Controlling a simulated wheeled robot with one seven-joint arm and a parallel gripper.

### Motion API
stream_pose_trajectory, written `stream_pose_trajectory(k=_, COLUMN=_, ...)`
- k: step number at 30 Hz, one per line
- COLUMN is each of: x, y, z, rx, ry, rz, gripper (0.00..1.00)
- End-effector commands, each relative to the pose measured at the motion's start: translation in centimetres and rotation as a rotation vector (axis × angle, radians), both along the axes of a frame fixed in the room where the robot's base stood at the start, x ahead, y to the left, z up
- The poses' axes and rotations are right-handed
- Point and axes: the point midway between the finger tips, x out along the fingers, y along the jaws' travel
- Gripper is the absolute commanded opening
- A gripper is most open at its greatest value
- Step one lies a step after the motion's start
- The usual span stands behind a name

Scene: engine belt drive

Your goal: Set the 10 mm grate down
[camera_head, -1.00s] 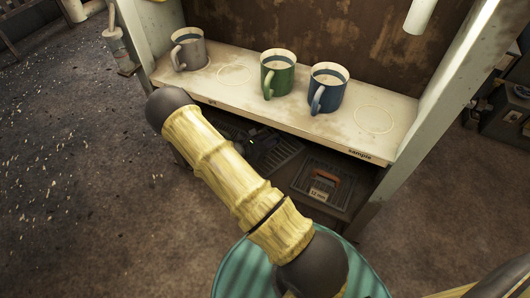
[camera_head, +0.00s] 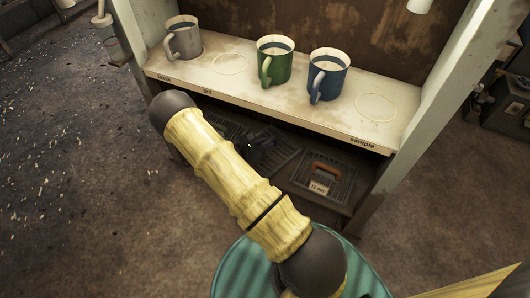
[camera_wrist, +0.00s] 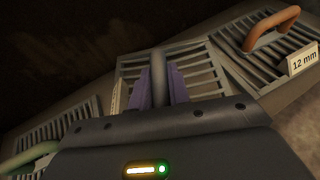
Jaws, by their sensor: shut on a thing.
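My gripper (camera_wrist: 163,88) is shut on the grey handle (camera_wrist: 157,70) of the middle grate (camera_wrist: 200,72) in the wrist view. Purple fingers sit on either side of the handle. This grate's label is edge-on and unreadable, so I cannot read 10 mm on it. The grate lies between two others and looks about level with them; I cannot tell whether it touches the shelf. In the head view my gripper (camera_head: 262,150) is a dark shape under the upper shelf, partly behind my arm.
The 12 mm grate (camera_head: 330,175) with an orange handle lies to the right, and shows in the wrist view (camera_wrist: 262,50). A grate (camera_wrist: 55,130) lies left, near a green handle (camera_wrist: 30,155). Grey (camera_head: 184,42), green (camera_head: 274,65) and blue (camera_head: 328,80) mugs stand on the upper shelf (camera_head: 225,85).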

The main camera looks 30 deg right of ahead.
Motion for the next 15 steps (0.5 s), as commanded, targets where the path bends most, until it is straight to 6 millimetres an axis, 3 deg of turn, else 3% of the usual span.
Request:
stream_pose_trajectory(k=8, x=0.1, y=-0.1, z=0.1, rx=-0.004, ry=-0.003, rz=0.001, gripper=0.00)
stream_pose_trajectory(k=15, x=0.1, y=-0.1, z=-2.7, rx=-0.006, ry=-0.002, rz=0.001, gripper=0.00)
